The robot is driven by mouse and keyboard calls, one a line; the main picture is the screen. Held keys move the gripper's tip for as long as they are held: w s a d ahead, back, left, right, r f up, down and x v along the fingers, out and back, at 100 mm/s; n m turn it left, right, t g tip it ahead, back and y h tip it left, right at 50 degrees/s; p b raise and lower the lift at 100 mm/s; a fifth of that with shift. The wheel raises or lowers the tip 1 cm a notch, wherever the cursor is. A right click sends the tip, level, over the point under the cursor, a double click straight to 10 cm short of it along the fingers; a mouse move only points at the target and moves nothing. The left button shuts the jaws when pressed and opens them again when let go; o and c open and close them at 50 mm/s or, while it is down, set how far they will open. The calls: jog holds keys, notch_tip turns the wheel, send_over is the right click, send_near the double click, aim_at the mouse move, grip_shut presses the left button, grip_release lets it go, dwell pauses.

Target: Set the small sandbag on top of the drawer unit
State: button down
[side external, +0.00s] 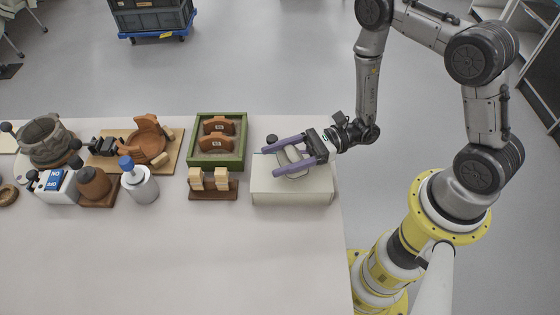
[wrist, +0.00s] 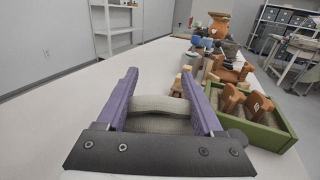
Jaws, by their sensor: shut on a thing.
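The small sandbag (side external: 292,157) is a pale grey pouch. It sits between the two purple fingers of my gripper (side external: 271,161), which is shut on it. The sandbag is over the top of the cream drawer unit (side external: 291,193); I cannot tell whether it touches the top. In the wrist view the sandbag (wrist: 160,124) shows between the fingers (wrist: 160,82), with a raised band across it. The fingers cover parts of the sandbag and of the unit's top.
A green tray (side external: 219,166) with brown sherds stands left of the unit. A wooden rack (side external: 212,192) with pale blocks is in front of it. Further left are a white bottle (side external: 140,184), a brown pot (side external: 93,183) and a grey vessel (side external: 45,140). The front table is clear.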

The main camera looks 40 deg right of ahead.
jog(key=shift+f, duration=0.9)
jog(key=shift+f, duration=0.15)
jog(key=shift+c, duration=0.2)
grip_release()
